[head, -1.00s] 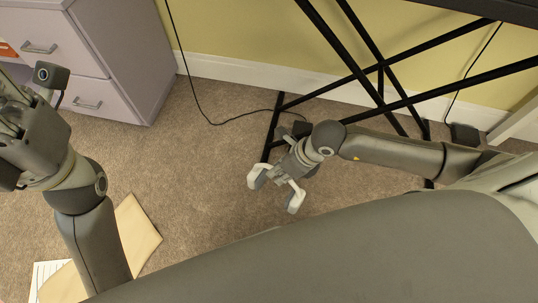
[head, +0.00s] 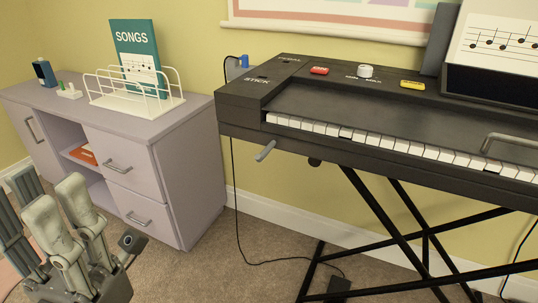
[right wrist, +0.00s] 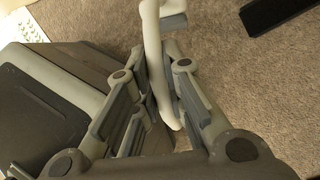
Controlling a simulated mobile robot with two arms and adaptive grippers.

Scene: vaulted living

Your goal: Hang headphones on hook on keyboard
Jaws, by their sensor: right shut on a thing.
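The headphones (right wrist: 152,45) show in the right wrist view as a curved white band with a grey pad near the top. My right gripper (right wrist: 158,85) is shut on them, and its fingers hide part of the band. It is outside the head view. The black keyboard (head: 350,115) stands on a crossed black stand in the head view. A grey hook (head: 265,151) sticks out below its left front edge, with nothing hanging on it. My left gripper (head: 55,215) is at the lower left, empty, with its fingers apart.
A lilac cabinet (head: 185,165) stands left of the keyboard and bears a white wire rack (head: 135,98) with a SONGS book (head: 138,50). A black cable (head: 234,190) hangs between cabinet and stand. Open carpet (head: 210,265) lies in front.

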